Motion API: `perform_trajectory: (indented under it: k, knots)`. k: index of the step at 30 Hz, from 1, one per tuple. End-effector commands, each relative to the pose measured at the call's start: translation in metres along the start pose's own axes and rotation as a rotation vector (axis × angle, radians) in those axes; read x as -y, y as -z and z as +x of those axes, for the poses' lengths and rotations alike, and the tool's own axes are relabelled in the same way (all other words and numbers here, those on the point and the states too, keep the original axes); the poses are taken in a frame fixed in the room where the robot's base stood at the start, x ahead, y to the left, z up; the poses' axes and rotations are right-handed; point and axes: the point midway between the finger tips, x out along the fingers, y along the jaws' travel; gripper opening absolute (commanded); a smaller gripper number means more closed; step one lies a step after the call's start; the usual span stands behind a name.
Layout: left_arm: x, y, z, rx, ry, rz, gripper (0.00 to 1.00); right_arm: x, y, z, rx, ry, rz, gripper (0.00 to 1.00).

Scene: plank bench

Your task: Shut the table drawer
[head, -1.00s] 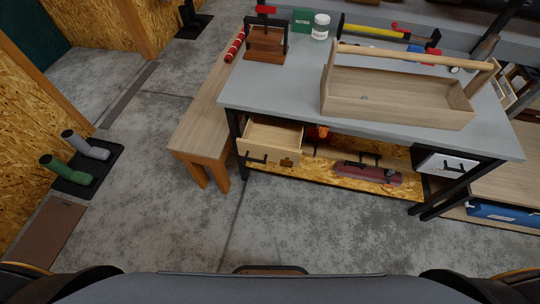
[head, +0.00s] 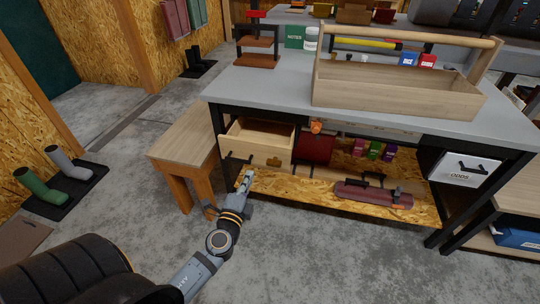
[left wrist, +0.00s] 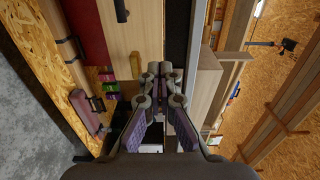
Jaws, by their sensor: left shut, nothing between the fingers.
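The table drawer (head: 262,136) is a pale wooden box under the left end of the grey-topped table (head: 262,88). It is pulled out, with its open top showing and a dark handle on its front. My left gripper (head: 247,175) is shut and empty, just in front of and slightly below the drawer front in the head view. In the left wrist view the shut fingers (left wrist: 160,72) point towards a pale wooden panel (left wrist: 146,35) with a dark handle beside it. I cannot tell whether they touch it. My right gripper is not in view.
A wooden stool or bench (head: 184,142) stands close to the left of the drawer. An open wooden tote (head: 390,92) is on the tabletop. A lower shelf (head: 300,187) holds a dark red item. A white drawer (head: 463,168) is at the right. Floor in front is clear.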

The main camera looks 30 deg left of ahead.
Motion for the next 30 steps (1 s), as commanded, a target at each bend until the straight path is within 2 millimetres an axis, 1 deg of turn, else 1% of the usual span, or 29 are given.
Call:
perform_trajectory:
  k: [2, 9, 15, 18, 21, 24, 30]
  knots:
    - [0.005, 0.0, 0.014, 0.0, 0.003, -0.001, 0.0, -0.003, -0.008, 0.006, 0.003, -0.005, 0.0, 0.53]
    - [0.004, 0.0, 0.067, 0.001, 0.002, -0.002, 0.0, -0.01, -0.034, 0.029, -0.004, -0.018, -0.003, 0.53]
    - [0.002, 0.0, 0.106, 0.0, 0.001, -0.001, 0.0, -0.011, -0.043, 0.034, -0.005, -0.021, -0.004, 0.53]
    - [0.001, 0.0, 0.118, 0.0, -0.001, -0.002, 0.0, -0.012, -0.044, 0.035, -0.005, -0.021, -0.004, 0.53]
    - [0.0, 0.0, 0.126, 0.0, -0.001, -0.003, 0.0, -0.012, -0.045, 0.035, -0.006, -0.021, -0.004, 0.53]
    - [0.0, 0.0, 0.13, 0.0, -0.001, -0.003, 0.0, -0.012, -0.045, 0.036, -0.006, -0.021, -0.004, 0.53]
    - [0.0, 0.0, 0.13, -0.001, -0.001, -0.003, 0.0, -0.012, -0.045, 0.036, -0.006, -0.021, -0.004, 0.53]
